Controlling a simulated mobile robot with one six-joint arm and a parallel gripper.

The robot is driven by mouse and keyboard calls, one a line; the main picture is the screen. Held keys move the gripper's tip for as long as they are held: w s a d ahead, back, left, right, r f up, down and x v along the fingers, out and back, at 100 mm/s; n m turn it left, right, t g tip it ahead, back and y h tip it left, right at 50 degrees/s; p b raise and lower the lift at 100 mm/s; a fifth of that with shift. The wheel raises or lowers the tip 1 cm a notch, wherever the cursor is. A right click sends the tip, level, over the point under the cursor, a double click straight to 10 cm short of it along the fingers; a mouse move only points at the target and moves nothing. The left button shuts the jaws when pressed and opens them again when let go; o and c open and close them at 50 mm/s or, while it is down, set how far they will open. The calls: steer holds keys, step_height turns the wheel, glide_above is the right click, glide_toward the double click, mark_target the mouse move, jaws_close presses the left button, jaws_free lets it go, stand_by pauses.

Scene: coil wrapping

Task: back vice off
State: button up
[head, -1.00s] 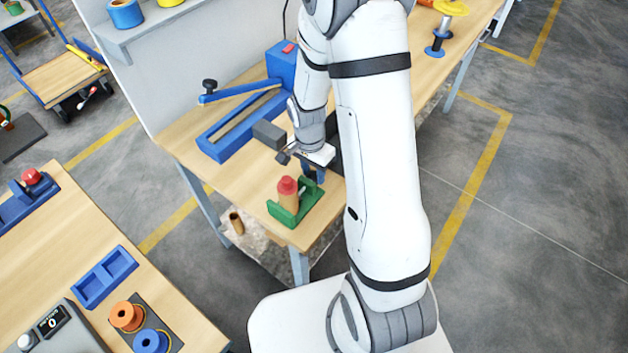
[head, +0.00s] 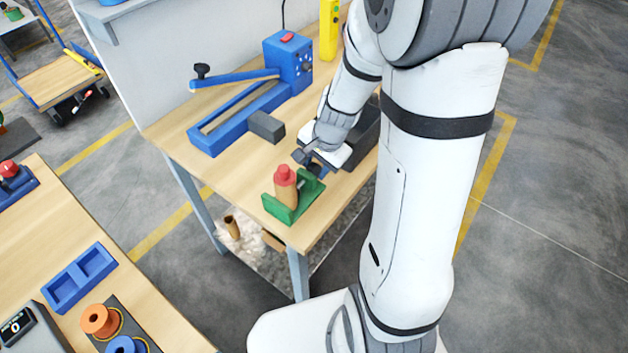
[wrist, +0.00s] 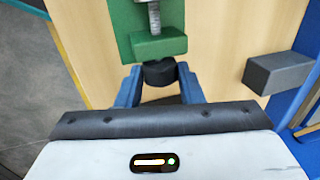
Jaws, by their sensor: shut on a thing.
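The green vice (head: 283,208) stands near the bench's front corner. A tan cylinder with a red top (head: 285,180) stands upright in it. In the wrist view the vice's end block (wrist: 158,45) shows with a threaded screw (wrist: 154,18) and a dark round knob (wrist: 159,73) just outside it. My gripper (wrist: 158,76) has its blue fingers on both sides of the knob, shut on it. In the head view my gripper (head: 309,163) is at the vice's far end, where my wrist partly hides the knob.
A blue machine with a lever (head: 240,105) stands behind, and a grey block (head: 266,126) lies on the bench left of my gripper. A dark box (head: 365,130) is beside my wrist. A second table (head: 140,300) holds a blue tray (head: 78,278) and spools.

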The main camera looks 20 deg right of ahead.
steer(key=shift+s+b, duration=0.1)
steer(key=shift+b, duration=0.25)
steer(key=shift+f, duration=0.15)
steer(key=b, duration=0.3)
steer(key=shift+d+f+t+y, duration=0.1)
steer(key=shift+f+t+y, duration=0.2)
steer(key=shift+f+t, duration=0.1)
steer(key=t+y+b, duration=0.1)
steer(key=t+b, duration=0.1)
steer(key=b, duration=0.8)
steer(key=shift+s+d, duration=0.15)
steer(key=shift+s, duration=0.05)
steer(key=shift+s+r+y+b, duration=0.1)
steer(key=shift+r+y+b, duration=0.2)
steer(key=shift+y+b, duration=0.15)
steer(key=o, duration=0.6)
steer(key=shift+r, duration=0.1)
